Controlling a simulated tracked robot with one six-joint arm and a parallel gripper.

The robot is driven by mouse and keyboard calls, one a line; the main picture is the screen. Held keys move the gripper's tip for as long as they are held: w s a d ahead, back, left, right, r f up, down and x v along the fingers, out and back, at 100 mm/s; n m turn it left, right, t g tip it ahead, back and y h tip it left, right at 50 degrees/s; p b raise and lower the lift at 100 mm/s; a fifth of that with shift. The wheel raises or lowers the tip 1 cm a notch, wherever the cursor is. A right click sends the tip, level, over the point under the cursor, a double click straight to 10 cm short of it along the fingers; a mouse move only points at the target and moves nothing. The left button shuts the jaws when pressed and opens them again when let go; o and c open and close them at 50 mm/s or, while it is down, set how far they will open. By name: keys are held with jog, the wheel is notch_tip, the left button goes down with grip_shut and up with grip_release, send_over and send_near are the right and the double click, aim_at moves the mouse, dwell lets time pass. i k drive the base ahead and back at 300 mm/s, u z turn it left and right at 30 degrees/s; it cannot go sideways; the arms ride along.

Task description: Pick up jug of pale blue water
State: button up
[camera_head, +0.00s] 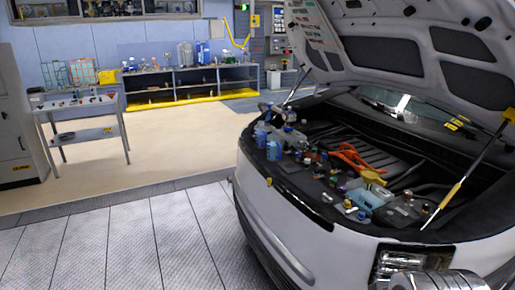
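Blue-tinted containers stand in two places, and I cannot tell for sure which one is the jug of pale blue water. A light blue bottle (274,149) stands at the left front edge of the car's open engine bay, with another bluish bottle (261,137) close beside it. On the long bench at the back stand a pale, see-through container (185,54) and a bluer container (203,53). My gripper's fingers are not visible.
The white car (262,205) has its hood (400,45) raised on struts. Small bottles and caps crowd the engine bay's front edge. A small-item table (80,103) stands left, near a grey cabinet (18,120). The beige floor (170,150) between is clear.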

aim_at(274, 146)
jog(key=u, duration=0.45)
jog(key=i, duration=0.5)
jog(key=u, duration=0.85)
jog(key=i, duration=2.15)
jog(key=z, duration=0.65)
jog(key=i, duration=0.9)
jog(key=z, duration=0.55)
